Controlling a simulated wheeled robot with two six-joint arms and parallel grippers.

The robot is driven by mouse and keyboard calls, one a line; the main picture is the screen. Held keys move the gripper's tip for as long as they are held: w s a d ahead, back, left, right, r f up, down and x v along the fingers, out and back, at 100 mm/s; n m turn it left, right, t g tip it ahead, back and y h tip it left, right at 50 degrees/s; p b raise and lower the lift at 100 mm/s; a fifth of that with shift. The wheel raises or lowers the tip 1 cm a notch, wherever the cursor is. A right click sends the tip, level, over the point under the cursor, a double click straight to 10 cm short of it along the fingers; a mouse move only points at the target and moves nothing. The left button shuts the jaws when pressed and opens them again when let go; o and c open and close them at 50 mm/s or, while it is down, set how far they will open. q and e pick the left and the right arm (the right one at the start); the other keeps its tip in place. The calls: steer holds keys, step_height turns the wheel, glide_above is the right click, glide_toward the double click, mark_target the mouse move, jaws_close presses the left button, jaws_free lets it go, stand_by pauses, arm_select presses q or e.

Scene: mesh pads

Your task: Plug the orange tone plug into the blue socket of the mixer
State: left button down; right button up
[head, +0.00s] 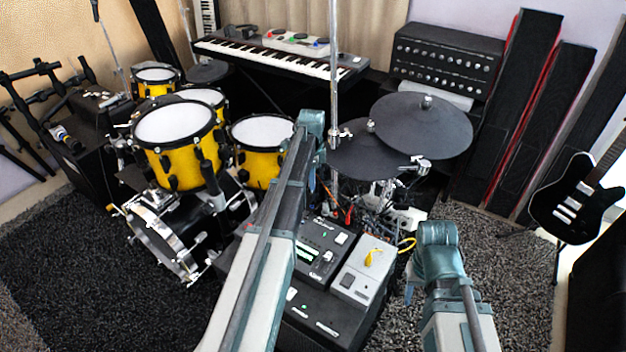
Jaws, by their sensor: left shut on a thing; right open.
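A pale panel (298,45) with small blue, green and red spots lies on top of the keyboard at the back; I take it for the mixer. My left gripper (311,122) is at the end of my outstretched arm, below and in front of the keyboard. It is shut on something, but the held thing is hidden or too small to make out. I cannot pick out the orange plug with certainty. My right gripper (411,288) is open, low at the right, and apart from the mixer.
A dark device (318,250) and a grey box (362,272) with a yellow piece stand between my arms, with tangled cables (372,208) behind. Cymbals (422,125) and a metal stand (333,80) are close right of my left gripper. Yellow drums (177,140) stand left.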

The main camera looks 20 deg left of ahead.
arm_select(q)
steer(key=shift+f+b, duration=2.5)
steer(key=shift+f, duration=0.2)
steer(key=shift+f+b, duration=2.15)
steer(key=shift+b, duration=0.05)
steer(key=c, duration=0.6)
jaws_free()
steer(key=shift+c, duration=0.2)
step_height(320, 180, up, 14)
steer(key=p, duration=1.4)
steer(key=shift+r, duration=0.1)
steer(key=s+d+r+n+p, duration=0.3)
steer(key=s+d+r+p, duration=0.3)
steer(key=s+d, duration=0.2)
steer(key=s+d+r+n+y+p, duration=0.1)
steer(key=s+d+r+n+p, duration=0.2)
steer(key=s+d+r+p, duration=0.3)
steer(key=s+d+r+n+p, duration=0.3)
steer(key=s+d+r+p, duration=0.3)
steer(key=s+d, duration=0.6)
steer(key=shift+s+d+r+n+p, duration=0.3)
steer(key=shift+d+n+p, duration=0.15)
steer(key=shift+d, duration=0.3)
